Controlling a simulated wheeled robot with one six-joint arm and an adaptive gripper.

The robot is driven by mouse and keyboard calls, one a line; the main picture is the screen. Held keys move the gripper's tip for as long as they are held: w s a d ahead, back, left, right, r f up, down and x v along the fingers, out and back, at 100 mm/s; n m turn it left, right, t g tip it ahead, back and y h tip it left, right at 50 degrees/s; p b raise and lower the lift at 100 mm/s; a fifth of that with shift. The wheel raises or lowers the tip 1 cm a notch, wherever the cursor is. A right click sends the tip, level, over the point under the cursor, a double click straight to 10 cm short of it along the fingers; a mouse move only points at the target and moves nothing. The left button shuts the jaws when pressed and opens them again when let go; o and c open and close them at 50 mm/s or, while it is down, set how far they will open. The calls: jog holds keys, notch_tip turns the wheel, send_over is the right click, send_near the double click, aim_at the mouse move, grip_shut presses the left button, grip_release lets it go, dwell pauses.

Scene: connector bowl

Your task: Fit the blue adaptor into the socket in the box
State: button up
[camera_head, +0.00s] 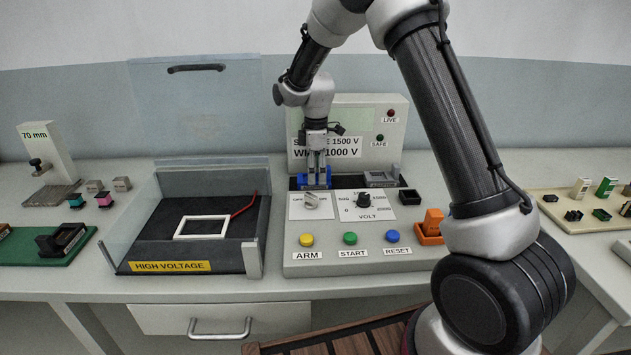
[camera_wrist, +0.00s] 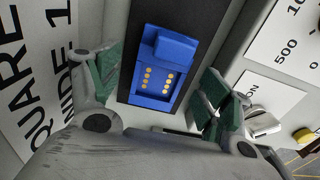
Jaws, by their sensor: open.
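The blue adaptor (camera_head: 329,181) sits in a dark recessed strip on the grey console, below the large lettered panel. In the wrist view the blue adaptor (camera_wrist: 165,52) shows a raised block and two rows of gold contacts. My gripper (camera_head: 317,178) is over it, pointing down. In the wrist view my gripper (camera_wrist: 158,84) is open, with one green-padded finger on each side of the adaptor and gaps between. The clear-walled box (camera_head: 254,262) stands left of the console with its lid raised. Inside lies a white rectangular frame (camera_head: 177,236) with a red wire; I cannot tell the socket's details.
The console (camera_head: 290,268) carries a selector switch (camera_head: 311,200), a volt knob (camera_head: 363,200) and coloured buttons. A black block (camera_head: 409,197) and an orange part (camera_head: 432,223) are at its right. Trays with small connectors lie at both sides. The box's top is open.

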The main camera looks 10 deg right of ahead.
jog(key=shift+f, duration=0.8)
jog(key=shift+r, duration=0.1)
jog(key=c, duration=1.2)
